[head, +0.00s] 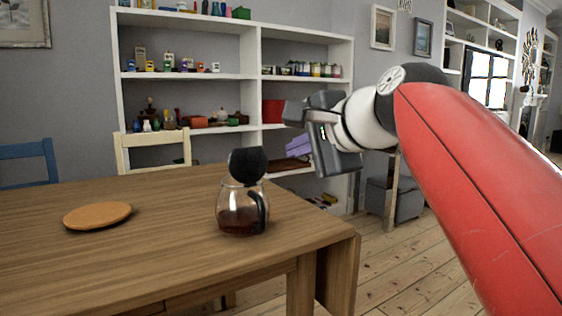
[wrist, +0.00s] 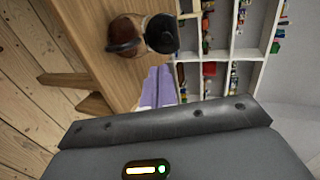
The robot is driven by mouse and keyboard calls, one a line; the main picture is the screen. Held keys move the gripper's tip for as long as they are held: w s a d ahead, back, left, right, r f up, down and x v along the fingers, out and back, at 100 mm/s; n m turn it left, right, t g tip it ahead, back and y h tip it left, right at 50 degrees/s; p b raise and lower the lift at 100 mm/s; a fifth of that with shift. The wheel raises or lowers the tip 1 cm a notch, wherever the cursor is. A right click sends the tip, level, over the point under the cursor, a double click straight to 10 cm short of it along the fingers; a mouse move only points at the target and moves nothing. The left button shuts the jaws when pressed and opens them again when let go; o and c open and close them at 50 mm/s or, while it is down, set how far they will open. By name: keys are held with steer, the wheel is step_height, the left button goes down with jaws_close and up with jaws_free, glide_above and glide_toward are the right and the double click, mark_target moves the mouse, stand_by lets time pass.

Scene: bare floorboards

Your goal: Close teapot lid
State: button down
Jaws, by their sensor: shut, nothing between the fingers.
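A glass teapot (head: 231,216) with a black handle and dark liquid inside stands on the wooden table (head: 150,215) near its right edge. Its black lid (head: 246,163) stands raised and tilted open above the rim. In the wrist view the teapot (wrist: 127,29) and its lid (wrist: 161,34) show at the top. My gripper (head: 298,146), with purple fingers, is to the right of the lid and a little higher, apart from it. Its fingers are shut and empty; they also show in the wrist view (wrist: 158,86), below the lid.
A round wooden board (head: 97,215) lies on the table at the left. A cream chair (head: 153,153) and a blue chair (head: 28,163) stand behind the table. White shelves (head: 190,75) with small items line the wall. The tabletop between board and teapot is clear.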

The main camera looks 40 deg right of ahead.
glide_toward(254, 158)
steer(key=x, duration=0.2)
steer(key=f+x, duration=0.1)
steer(key=x, duration=0.2)
steer(key=shift+w+d, duration=0.15)
steer(key=shift+w, duration=0.55)
steer(key=shift+r, duration=0.15)
steer(key=shift+w+r+g+p, duration=0.1)
steer(key=shift+r+g+p, duration=0.15)
steer(key=shift+p, duration=0.3)
steer(key=shift+w+f, duration=0.1)
